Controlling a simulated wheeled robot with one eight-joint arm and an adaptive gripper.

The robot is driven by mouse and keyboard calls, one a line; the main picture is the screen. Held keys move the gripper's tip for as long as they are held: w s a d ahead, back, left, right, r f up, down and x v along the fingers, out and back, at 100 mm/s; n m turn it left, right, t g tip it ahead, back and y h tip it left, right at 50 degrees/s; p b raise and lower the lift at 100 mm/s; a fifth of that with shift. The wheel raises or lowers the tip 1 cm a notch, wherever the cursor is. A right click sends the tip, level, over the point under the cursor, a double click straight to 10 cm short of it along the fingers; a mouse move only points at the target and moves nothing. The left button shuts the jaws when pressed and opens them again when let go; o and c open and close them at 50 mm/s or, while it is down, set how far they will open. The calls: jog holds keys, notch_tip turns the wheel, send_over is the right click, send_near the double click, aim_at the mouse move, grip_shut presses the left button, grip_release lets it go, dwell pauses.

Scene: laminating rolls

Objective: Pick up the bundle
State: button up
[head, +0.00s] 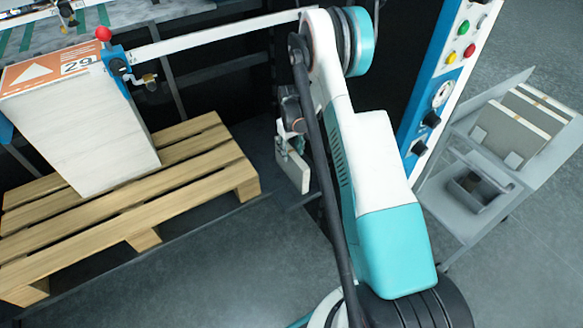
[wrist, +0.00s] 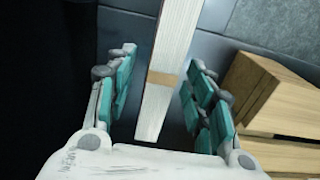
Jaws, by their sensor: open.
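The bundle (wrist: 174,48) is a long pale stack with a tan band around it, seen edge-on in the wrist view. It runs from the top edge down between the fingers of my gripper (wrist: 161,62). The fingers are open, one on each side, with a visible gap to the bundle on both sides. In the head view my gripper (head: 284,148) points down, partly hidden by my arm. The bundle shows there as a small pale slab (head: 294,172) just below it. I cannot tell what the bundle rests on.
A wooden pallet (head: 200,146) carries a tall pale stack (head: 95,135) with an orange label numbered 29. A control panel (head: 440,95) stands right of my arm. A grey cart (head: 470,205) at the far right holds banded bundles (head: 518,125). The front floor is clear.

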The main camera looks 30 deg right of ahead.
aim_at(292, 162)
jog(key=shift+s+f+b, duration=0.2)
jog(key=shift+f+b, duration=0.6)
jog(key=shift+f, duration=0.85)
jog(key=shift+s+f+b, duration=0.2)
jog(key=shift+f+b, duration=0.6)
jog(key=shift+f, duration=0.85)
jog(key=shift+r, duration=0.1)
jog(key=shift+c, duration=0.3)
grip_shut()
